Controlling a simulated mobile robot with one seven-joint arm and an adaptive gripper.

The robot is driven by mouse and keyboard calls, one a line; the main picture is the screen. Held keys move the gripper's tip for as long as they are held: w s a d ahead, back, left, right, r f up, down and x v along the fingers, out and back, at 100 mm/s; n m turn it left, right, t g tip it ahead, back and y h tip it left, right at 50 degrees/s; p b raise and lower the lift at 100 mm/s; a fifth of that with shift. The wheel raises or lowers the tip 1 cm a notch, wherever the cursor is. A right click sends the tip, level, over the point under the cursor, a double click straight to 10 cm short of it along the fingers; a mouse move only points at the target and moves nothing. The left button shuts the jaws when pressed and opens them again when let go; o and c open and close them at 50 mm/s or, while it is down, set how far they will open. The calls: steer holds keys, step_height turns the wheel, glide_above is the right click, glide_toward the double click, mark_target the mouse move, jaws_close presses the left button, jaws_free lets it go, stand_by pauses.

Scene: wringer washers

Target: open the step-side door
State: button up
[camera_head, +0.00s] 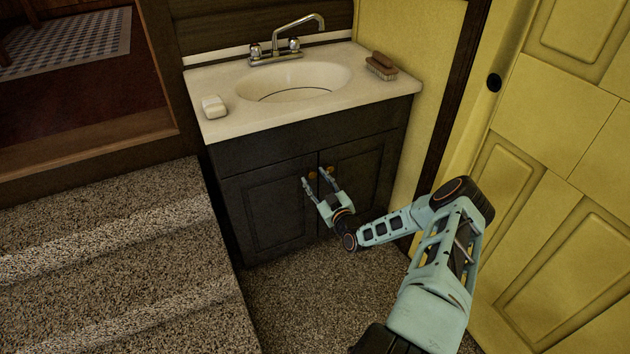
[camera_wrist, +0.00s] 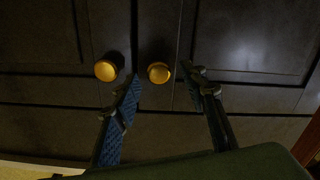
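The step-side door (camera_head: 262,212) is the dark left door of the sink cabinet, beside the carpeted steps. It looks closed, flush with the right door (camera_head: 362,173). Two round brass knobs sit side by side near the middle seam. My gripper (camera_head: 315,179) is open in front of them. The wrist view seems upside down, with the step-side door (camera_wrist: 245,40) on its right. There the step-side knob (camera_wrist: 158,73) shows between the spread fingers (camera_wrist: 162,80), and the other knob (camera_wrist: 105,70) lies outside the left finger. I cannot tell whether a finger touches a knob.
Carpeted steps (camera_head: 120,250) rise at the left, close to the cabinet's left side. A white counter (camera_head: 225,125) with a sink, soap (camera_head: 214,107) and a brush (camera_head: 381,66) tops the cabinet. A yellow panelled door (camera_head: 560,150) stands at the right. The carpet in front is clear.

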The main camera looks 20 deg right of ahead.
steer(key=shift+w, duration=0.35)
jaws_close()
